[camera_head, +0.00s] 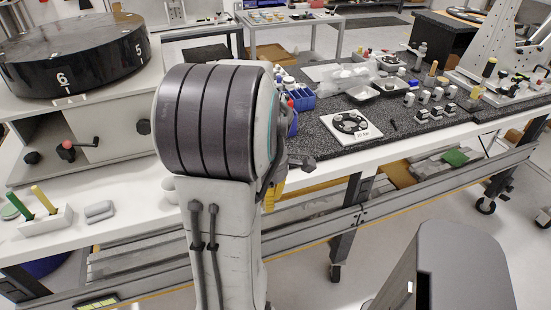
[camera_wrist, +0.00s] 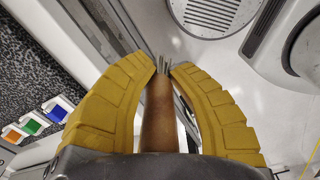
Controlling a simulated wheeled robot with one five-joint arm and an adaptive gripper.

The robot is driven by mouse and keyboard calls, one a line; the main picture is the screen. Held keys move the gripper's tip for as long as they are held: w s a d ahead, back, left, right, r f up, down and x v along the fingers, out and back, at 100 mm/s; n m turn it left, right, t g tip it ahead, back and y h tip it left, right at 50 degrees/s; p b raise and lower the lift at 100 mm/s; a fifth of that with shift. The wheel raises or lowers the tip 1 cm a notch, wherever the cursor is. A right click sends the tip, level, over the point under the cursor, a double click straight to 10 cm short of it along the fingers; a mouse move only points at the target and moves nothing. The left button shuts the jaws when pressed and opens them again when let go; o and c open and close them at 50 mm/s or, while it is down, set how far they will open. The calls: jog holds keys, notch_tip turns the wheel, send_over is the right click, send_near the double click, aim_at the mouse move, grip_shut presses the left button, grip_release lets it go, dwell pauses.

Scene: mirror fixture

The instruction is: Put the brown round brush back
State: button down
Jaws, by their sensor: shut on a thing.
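My gripper (camera_wrist: 162,70) is shut on the brown round brush (camera_wrist: 158,115) in the wrist view. The brush lies lengthwise between the two yellow fingers, with its grey bristles sticking out between the fingertips. In the head view my arm hides most of the gripper. Only a bit of yellow finger (camera_head: 274,192) shows beside the arm, in front of the bench edge, and the brush cannot be made out there. A white holder (camera_head: 38,228) with a green and a yellow handle standing in it is on the bench at the left.
A grey eraser-like block (camera_head: 99,211) lies beside the holder. A black numbered turntable (camera_head: 75,55) stands on a cabinet at the left. Blue bins (camera_head: 301,98), a white plate with a black disc (camera_head: 351,126) and several small parts crowd the dark mat. The floor before the bench is open.

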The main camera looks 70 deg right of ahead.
jog(key=s+d+r+n, duration=0.1)
jog(key=s+d+r, duration=0.2)
jog(key=s+d, duration=0.3)
jog(key=s+d+r+n, duration=0.1)
jog(key=s+d+r, duration=0.2)
jog(key=s+d, duration=0.3)
jog(key=s, duration=0.3)
jog(key=shift+s+d+r+n, duration=0.25)
jog(key=shift+s+d+n, duration=0.05)
jog(key=shift+s, duration=0.1)
